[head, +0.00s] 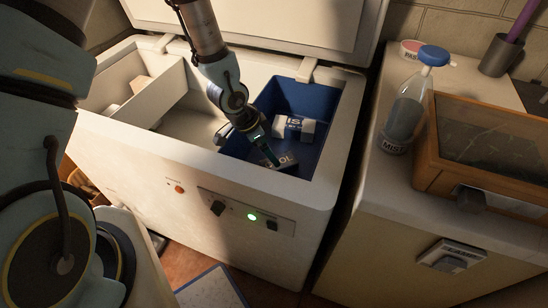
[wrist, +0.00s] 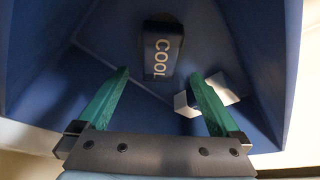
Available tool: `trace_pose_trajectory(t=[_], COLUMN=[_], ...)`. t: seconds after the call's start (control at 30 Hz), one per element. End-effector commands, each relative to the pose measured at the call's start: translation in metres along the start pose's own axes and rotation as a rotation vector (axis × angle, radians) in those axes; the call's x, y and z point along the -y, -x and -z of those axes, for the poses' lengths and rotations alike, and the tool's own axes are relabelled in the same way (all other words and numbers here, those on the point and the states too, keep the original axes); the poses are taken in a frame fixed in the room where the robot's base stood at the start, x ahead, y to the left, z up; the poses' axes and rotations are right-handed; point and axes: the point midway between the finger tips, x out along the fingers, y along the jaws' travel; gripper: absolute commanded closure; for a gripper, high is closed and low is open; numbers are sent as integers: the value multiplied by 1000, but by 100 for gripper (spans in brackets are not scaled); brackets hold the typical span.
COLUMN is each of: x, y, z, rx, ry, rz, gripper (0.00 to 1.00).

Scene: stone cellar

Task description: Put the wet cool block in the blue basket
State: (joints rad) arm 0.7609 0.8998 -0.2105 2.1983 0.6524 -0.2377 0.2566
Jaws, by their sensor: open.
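The blue basket (head: 334,108) sits in the right part of the open chest freezer. The dark cool block (head: 284,161), with pale COOL lettering, lies inside it near the front. In the wrist view the cool block (wrist: 162,52) is ahead of the fingertips, centred between them and apart from both. Whether it is wet does not show clearly. My gripper (head: 268,153) reaches down into the basket with its green fingers beside the block. In the wrist view my gripper (wrist: 161,72) is open and empty.
A white and blue block (head: 294,127) lies farther back in the basket, close to my right finger in the wrist view (wrist: 187,105). The freezer's raised lid (head: 290,20) stands behind. A spray bottle (head: 402,115) and wooden case (head: 434,150) stand on the right counter.

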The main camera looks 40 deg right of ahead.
Motion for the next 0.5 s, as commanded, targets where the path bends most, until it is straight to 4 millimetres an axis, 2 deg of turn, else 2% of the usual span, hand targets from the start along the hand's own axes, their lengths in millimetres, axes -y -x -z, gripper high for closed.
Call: trace_pose_trajectory(t=[0.03, 0.2, 0.3, 0.5], x=[2, 1, 1, 0], y=[11, 37, 45, 49], z=[0, 0, 0, 0], rx=[-3, -2, -1, 0], ry=[3, 3, 2, 0], rz=[4, 2, 2, 0], gripper=[0, 0, 0, 0])
